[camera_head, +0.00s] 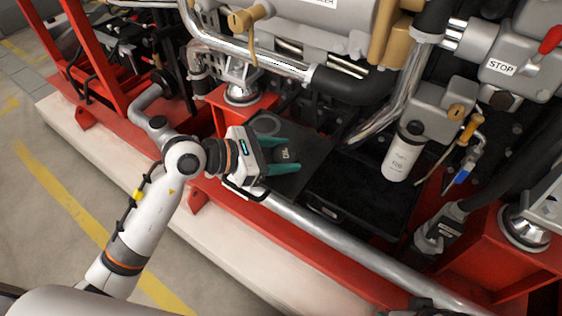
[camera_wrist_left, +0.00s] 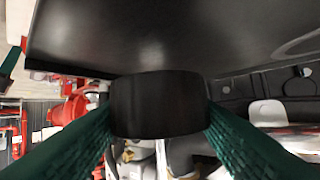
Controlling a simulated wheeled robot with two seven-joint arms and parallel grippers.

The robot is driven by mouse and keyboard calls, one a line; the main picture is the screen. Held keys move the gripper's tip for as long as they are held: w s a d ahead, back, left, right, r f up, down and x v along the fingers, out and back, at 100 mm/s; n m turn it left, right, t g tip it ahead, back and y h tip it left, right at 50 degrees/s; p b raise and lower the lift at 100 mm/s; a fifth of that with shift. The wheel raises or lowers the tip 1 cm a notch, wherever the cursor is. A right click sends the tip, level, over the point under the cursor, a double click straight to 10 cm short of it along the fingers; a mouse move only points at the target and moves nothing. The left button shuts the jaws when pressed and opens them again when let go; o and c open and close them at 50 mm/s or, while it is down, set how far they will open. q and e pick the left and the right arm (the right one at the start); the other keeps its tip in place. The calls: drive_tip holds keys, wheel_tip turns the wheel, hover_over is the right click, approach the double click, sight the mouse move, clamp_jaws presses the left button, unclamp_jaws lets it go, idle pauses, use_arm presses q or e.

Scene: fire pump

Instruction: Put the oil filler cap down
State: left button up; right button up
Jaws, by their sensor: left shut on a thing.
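The oil filler cap (camera_head: 287,155) is a small black cap with pale lettering on its top. My left gripper (camera_head: 283,156) has its green fingers shut on the cap, one on each side. In the left wrist view the cap (camera_wrist_left: 158,104) shows as a dark rounded block between the two green fingers (camera_wrist_left: 158,125). In the head view the cap is over a dark flat tray (camera_head: 308,150) on the pump's frame. I cannot tell whether the cap touches the tray.
A silver pipe (camera_head: 320,240) runs along the red frame in front of the tray. A white filter canister (camera_head: 403,155) stands to the right. A black hose (camera_head: 350,86) and chrome pipes pass behind. A round ring mark (camera_head: 266,125) lies on the tray's left part.

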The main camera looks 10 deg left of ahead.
use_arm(q)
drive_tip(key=shift+f, duration=1.05)
drive_tip(key=shift+f, duration=0.15)
drive_tip(key=o, duration=1.4)
drive_tip(key=shift+c, duration=0.2)
